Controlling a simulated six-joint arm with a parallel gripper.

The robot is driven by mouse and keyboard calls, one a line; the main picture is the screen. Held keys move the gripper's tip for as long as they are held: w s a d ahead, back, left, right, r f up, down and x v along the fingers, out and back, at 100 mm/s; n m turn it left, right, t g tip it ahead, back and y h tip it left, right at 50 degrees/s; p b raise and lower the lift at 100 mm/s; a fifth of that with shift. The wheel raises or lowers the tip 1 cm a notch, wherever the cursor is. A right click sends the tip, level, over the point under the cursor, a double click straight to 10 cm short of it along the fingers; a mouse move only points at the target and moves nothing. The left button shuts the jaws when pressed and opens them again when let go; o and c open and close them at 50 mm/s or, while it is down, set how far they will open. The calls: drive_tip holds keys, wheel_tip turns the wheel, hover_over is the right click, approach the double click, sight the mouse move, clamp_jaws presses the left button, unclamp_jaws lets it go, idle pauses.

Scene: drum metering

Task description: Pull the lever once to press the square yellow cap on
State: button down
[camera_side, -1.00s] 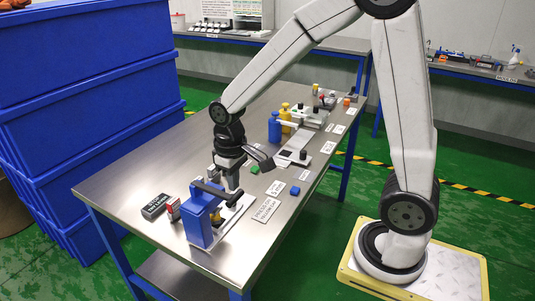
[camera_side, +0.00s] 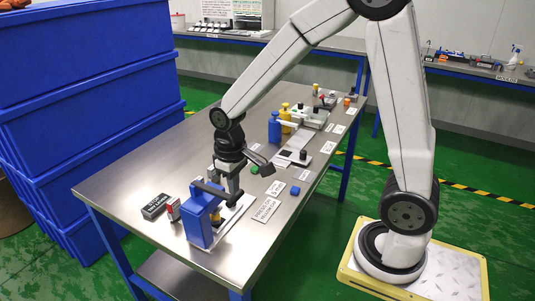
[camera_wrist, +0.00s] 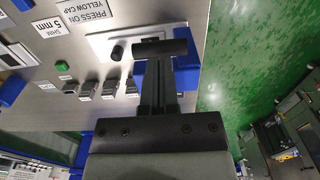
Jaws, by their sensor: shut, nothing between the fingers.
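The press (camera_side: 199,219) is a blue block on a pale base at the near end of the steel table, with a dark lever (camera_side: 209,188) across its top. A small yellow piece, apparently the square cap (camera_side: 217,217), shows low beside the blue block, partly hidden by the press. My gripper (camera_side: 234,191) is shut and empty, pointing down just right of the lever; I cannot tell if it touches it. In the wrist view a dark crossbar, apparently the lever's handle (camera_wrist: 160,47), lies at the fingertips, with blue press parts (camera_wrist: 187,74) beside it.
Blue and yellow bottles (camera_side: 274,127) stand farther back. The table's left part is clear.

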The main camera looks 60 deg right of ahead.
sight(235, 199)
drive_tip(key=shift+s+f, duration=0.1)
drive_tip(key=shift+f, duration=2.45)
drive_tip(key=shift+r, duration=0.2)
idle(0.3)
drive_tip(key=shift+r, duration=3.35)
drive_tip(key=s+f+t, duration=0.2)
drive_tip(key=s+f, duration=0.1)
drive_tip(key=s, duration=0.4)
drive_tip(key=shift+a+f+t, duration=0.25)
drive_tip(key=shift+f+t, duration=0.05)
